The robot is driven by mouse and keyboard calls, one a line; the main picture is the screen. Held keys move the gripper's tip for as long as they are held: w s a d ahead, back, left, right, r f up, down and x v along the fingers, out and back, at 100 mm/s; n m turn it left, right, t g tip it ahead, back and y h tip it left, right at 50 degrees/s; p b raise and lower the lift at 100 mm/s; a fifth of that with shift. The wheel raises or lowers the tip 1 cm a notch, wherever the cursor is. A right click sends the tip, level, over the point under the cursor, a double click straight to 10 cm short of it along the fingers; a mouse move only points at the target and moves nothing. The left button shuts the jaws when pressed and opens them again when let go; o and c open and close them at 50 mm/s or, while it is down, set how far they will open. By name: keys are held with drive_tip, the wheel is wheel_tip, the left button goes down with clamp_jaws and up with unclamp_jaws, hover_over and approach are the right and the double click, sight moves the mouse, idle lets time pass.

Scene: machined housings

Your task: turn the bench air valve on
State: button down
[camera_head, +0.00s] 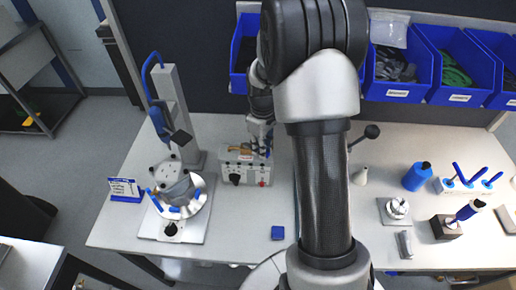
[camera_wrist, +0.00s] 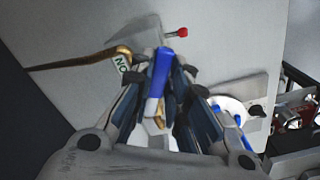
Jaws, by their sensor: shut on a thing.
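The air valve shows in the wrist view as a bent brass pipe (camera_wrist: 80,60) with a small ON label (camera_wrist: 122,68) and a blue lever (camera_wrist: 160,75). My gripper (camera_wrist: 163,95) is shut on the blue lever, which stands between its two dark fingers. The valve body is mostly hidden behind the fingers. In the head view my gripper (camera_head: 259,142) is at the back of the bench, just above a grey box with a dark knob (camera_head: 245,170). The valve is too small and covered there to read its lever angle.
A press stand with a round fixture (camera_head: 178,190) is at the left of the bench (camera_head: 225,225). Blue bins (camera_head: 400,75) line the back. A blue bottle (camera_head: 417,176) and tools stand at the right. A red-tipped pin (camera_wrist: 182,32) shows near the lever.

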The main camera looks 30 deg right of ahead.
drive_tip(key=shift+w+d+n+p, duration=0.1)
drive_tip(key=shift+w+d+n, duration=0.2)
drive_tip(key=shift+n, duration=0.45)
drive_tip(key=shift+w+d+n+p, duration=0.15)
drive_tip(key=shift+w+d+n, duration=0.15)
drive_tip(key=shift+n, duration=0.5)
drive_tip(key=shift+w+d+n+p, duration=0.1)
drive_tip(key=shift+w+d+n, duration=0.1)
drive_tip(key=shift+d+n, duration=0.4)
drive_tip(key=shift+a, duration=0.2)
drive_tip(key=c, duration=1.5)
unclamp_jaws()
drive_tip(key=shift+c, duration=0.2)
wheel_tip(320, 180, up, 12)
